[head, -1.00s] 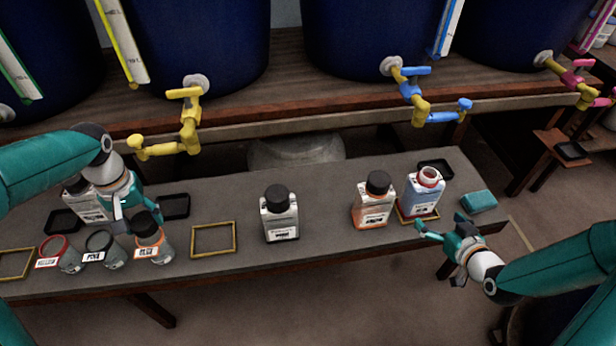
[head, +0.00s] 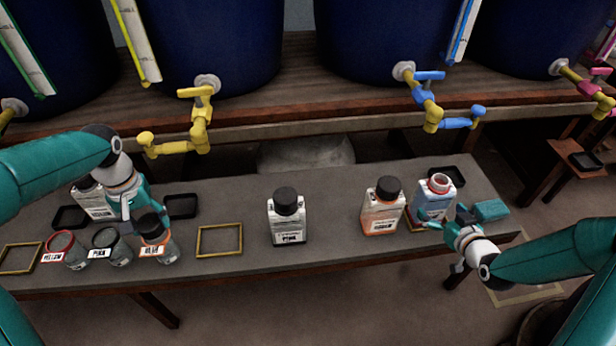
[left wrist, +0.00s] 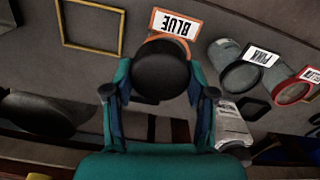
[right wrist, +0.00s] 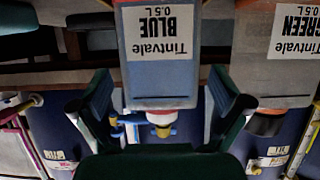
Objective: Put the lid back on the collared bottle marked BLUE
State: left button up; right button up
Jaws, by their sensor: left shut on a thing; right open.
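The collared bottle marked BLUE (head: 436,201) stands upright and uncapped at the bench's right, with pale blue contents and an open, light collared mouth (head: 440,182). Its label (right wrist: 158,45) reads BLUE in the right wrist view. My right gripper (head: 444,216) is open, its fingers on either side of the bottle, with gaps visible beside it. My left gripper (left wrist: 160,92) is shut on a black lid (left wrist: 162,72) at the orange-rimmed jar tagged BLUE (left wrist: 177,23), at the bench's left. Whether the lid touches the jar cannot be told.
A capped bottle labelled GREEN (head: 382,212) stands close left of the BLUE bottle. Another capped bottle (head: 287,222) stands mid-bench. Jars tagged PINK (head: 118,250) and YELLOW (head: 72,255) stand beside my left gripper. Taps overhang behind.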

jog(key=shift+w, duration=0.1)
pick_arm(q)
jog(key=shift+f+b, duration=0.5)
pick_arm(e)
jog(key=shift+x, duration=2.6)
jog(key=c, duration=1.5)
jog(key=shift+r, duration=0.1)
